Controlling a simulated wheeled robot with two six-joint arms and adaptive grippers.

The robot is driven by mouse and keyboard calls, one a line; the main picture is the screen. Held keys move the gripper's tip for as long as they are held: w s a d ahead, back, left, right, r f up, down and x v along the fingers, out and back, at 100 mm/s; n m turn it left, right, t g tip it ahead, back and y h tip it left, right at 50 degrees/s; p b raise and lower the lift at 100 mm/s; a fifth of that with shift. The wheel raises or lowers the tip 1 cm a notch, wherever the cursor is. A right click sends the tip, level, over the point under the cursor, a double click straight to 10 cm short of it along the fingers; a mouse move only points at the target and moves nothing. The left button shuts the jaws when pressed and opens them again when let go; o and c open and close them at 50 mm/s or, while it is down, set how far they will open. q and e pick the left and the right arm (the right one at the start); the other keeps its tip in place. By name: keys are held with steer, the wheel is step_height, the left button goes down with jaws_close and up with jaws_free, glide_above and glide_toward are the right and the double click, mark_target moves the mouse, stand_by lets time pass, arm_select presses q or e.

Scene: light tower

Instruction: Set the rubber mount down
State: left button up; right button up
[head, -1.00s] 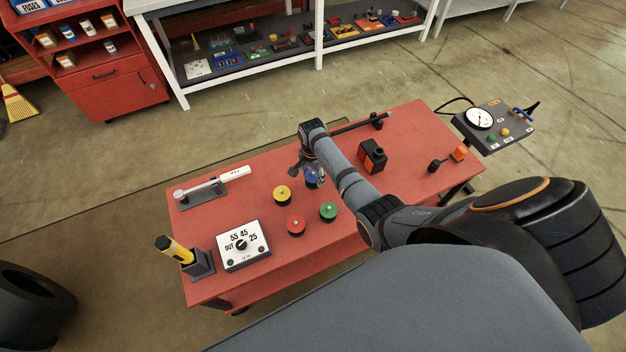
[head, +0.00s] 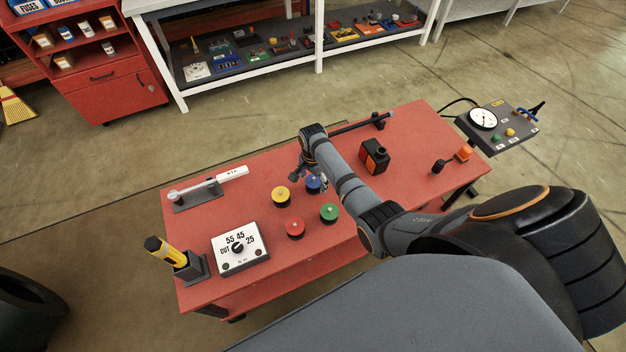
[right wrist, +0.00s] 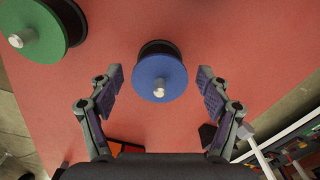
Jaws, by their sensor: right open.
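The blue-topped rubber mount (head: 313,184) stands upright on the red table (head: 235,210), beside mounts with yellow (head: 281,196), red (head: 294,228) and green (head: 329,213) tops. My right gripper (head: 310,176) is over the blue mount, and my arm partly hides it in the head view. In the right wrist view the blue mount (right wrist: 160,78) shows its round blue disc, metal stud and black body. The open right fingers (right wrist: 160,88) are on either side of it, with a gap on both sides. My left gripper is not in view.
A white dial box (head: 240,254), a yellow-handled tool in a holder (head: 190,266) and a tool on a stand (head: 205,190) are at the table's left. A black and orange block (head: 376,157) and a gauge box (head: 497,126) are to the right.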

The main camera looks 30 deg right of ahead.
mark_target(313, 178)
step_height(313, 178, up, 12)
steer(key=p, duration=0.1)
steer(key=shift+r, duration=0.15)
stand_by(0.6)
